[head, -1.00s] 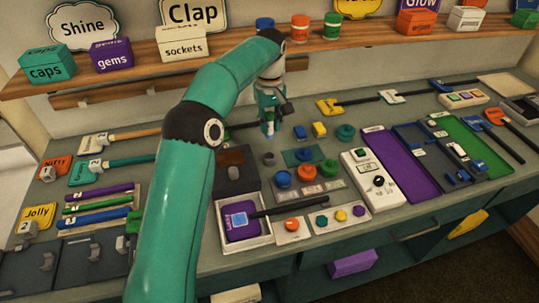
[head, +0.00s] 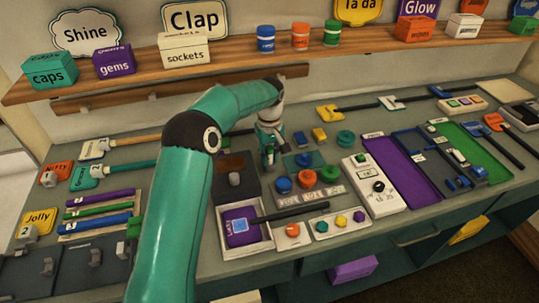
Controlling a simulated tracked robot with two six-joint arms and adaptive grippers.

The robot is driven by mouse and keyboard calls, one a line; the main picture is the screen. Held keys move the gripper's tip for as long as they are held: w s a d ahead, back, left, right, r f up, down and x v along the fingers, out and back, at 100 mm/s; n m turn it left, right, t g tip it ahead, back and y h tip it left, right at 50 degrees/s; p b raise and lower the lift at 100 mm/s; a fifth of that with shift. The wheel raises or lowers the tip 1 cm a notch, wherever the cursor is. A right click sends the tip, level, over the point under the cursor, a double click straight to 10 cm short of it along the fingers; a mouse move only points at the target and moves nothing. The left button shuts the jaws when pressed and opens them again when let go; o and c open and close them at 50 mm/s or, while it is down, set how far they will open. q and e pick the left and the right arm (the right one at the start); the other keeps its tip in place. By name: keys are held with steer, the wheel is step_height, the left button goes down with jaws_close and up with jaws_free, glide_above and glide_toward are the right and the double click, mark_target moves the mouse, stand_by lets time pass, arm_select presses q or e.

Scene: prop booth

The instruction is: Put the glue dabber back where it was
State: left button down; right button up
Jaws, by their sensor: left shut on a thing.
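My left gripper (head: 269,153) points down over the middle of the bench, just right of a dark panel with a brown pad (head: 231,162). It is shut on a small slim thing, which I take to be the glue dabber. The fingers cover most of it, so its shape and its lower end are unclear. I cannot tell whether it touches the bench or a holder beneath. My right gripper is not in view.
A grey knob (head: 235,179) stands on the dark panel. A board with blue, orange and green round knobs (head: 307,178) lies to the right of the gripper. A white tray (head: 262,241) with a purple card and a black rod lies in front. The shelf (head: 210,60) runs behind.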

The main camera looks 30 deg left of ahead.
arm_select(q)
steer(key=shift+f, duration=0.1)
steer(key=c, duration=1)
jaws_free()
step_height(320, 180, up, 12)
steer(key=shift+r, duration=0.15)
